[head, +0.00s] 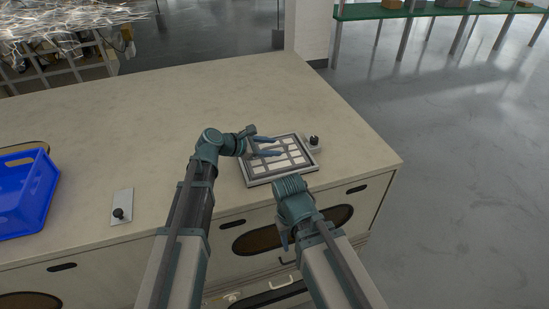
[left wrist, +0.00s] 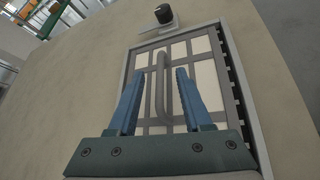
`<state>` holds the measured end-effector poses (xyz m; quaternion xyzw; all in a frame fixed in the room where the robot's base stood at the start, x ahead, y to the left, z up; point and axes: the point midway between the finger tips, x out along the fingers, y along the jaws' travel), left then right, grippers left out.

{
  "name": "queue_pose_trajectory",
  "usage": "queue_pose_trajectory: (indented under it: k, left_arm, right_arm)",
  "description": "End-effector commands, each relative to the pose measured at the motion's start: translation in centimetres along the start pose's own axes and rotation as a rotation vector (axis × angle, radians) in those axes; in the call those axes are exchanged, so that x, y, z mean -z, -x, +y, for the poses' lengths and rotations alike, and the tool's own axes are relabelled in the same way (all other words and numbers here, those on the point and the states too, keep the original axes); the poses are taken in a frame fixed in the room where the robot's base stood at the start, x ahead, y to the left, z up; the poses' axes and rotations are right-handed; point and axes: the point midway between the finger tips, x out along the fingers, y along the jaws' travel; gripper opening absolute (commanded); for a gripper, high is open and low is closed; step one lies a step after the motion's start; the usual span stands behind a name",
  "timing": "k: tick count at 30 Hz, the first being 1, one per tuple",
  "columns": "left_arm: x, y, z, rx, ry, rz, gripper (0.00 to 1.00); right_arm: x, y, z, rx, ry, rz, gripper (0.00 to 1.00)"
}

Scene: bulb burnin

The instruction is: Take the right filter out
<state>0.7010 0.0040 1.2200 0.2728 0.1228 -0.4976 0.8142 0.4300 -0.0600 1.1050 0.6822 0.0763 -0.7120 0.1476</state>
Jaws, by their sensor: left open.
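The right filter (head: 291,158) is a flat panel with pale cells and a grey grid, inside a grey frame (head: 252,176) near the counter's right front. In the left wrist view the filter (left wrist: 201,72) has an upright grey bar handle (left wrist: 160,92). My left gripper (head: 268,147) is over the panel, its blue fingers apart. In the left wrist view the left gripper (left wrist: 158,77) has one finger on each side of the handle, with gaps showing. Whether the fingertips reach down to the panel cannot be told.
A black knob on a pale base (head: 313,144) stands beside the frame's right corner. Another black knob on a white plate (head: 122,206) lies left, near a blue crate (head: 43,198). The beige counter (head: 150,110) is clear behind; its right edge is near the frame.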

Motion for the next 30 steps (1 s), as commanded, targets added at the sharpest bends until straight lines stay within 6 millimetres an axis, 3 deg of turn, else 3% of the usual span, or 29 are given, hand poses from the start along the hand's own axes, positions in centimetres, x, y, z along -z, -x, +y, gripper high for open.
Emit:
queue_pose_trajectory:
  k: [2, 11, 30]
  left_arm:
    - [-0.03, 0.08, 0.01, 0.0, 0.0, 0.0, 0.5]
    - [-0.02, 0.11, 0.01, -0.001, 0.0, 0.0, 0.0]
    - [-0.06, 0.14, -0.03, 0.001, 0.001, 0.0, 0.0]
  right_arm:
    - [0.0, 0.07, 0.0, 0.0, 0.0, 0.0, 0.5]
    - [-0.01, 0.07, 0.0, 0.0, 0.0, 0.0, 0.5]
    - [-0.01, 0.11, 0.01, 0.0, 0.0, 0.0, 0.5]
